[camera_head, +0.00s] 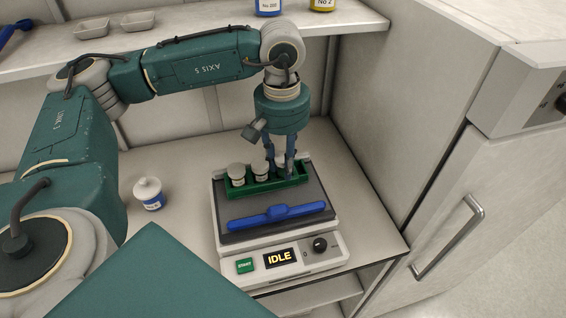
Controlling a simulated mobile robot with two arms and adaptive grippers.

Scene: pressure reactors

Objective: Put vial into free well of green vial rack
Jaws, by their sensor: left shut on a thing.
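The green vial rack (248,188) stands on the dark top plate of a bench device, toward its back. Two capped vials, a left vial (236,174) and a middle vial (261,171), show in the rack. My left gripper (281,172) points straight down over the right part of the rack. It is shut on a vial (285,170), which is mostly hidden by the fingers. I cannot tell whether that vial is seated in a well or just above it. My right gripper is not in view.
The device (310,258) reads IDLE, and a blue bar (277,214) lies across its plate in front of the rack. A white jar (149,193) stands to the left. A shelf (190,31) is above; a cabinet wall (400,110) bounds the right.

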